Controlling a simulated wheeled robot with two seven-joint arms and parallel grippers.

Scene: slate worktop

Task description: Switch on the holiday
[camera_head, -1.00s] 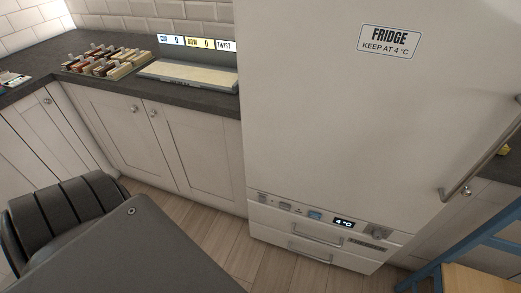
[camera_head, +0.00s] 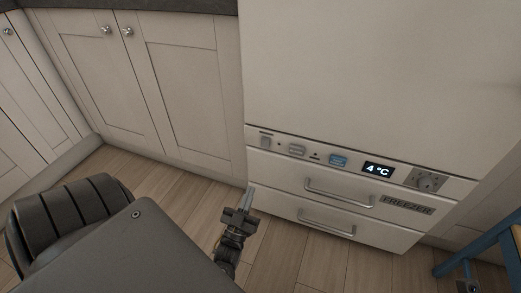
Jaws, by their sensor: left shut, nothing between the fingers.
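The fridge's control panel (camera_head: 352,163) runs as a strip below the big door. The small labels are too small to read, so I cannot tell which control is the holiday one. My left gripper (camera_head: 249,191) is shut and empty, low in front of the fridge's left edge, below the panel and apart from it. My right gripper is not clearly seen.
Two freezer drawers with bar handles (camera_head: 338,193) sit under the panel. White cupboards (camera_head: 140,75) stand to the left. A blue frame (camera_head: 484,250) stands at the lower right, with a small unclear dark part beside it. The wooden floor between is clear.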

